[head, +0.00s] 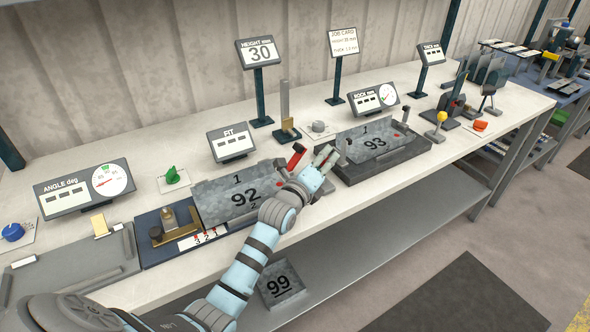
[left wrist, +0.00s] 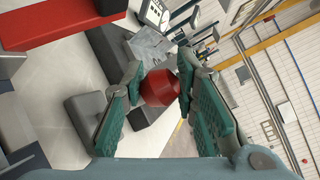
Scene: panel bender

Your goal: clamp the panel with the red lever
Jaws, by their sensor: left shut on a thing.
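The grey panel marked 92 (head: 222,190) lies on the dark blue bender bed (head: 150,257). A red lever part (head: 297,156) stands at the panel's right end, just behind my left gripper. My left gripper (head: 326,158) is beside it, over the bench between this panel and the block with panel 93. In the left wrist view its teal fingers are closed on a round red knob (left wrist: 158,88), which looks like the lever's grip. A large red bar (left wrist: 45,22) shows at upper left there. My left forearm hides part of the bed's front edge. My right gripper is not in view.
Panel 93 (head: 360,140) sits on a dark block (head: 385,163) to the right. An angle display (head: 84,190) and FIT display (head: 231,142) stand behind the bed. Panel 99 (head: 281,284) lies below the bench. A yellow-knobbed lever (head: 441,117) stands farther right.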

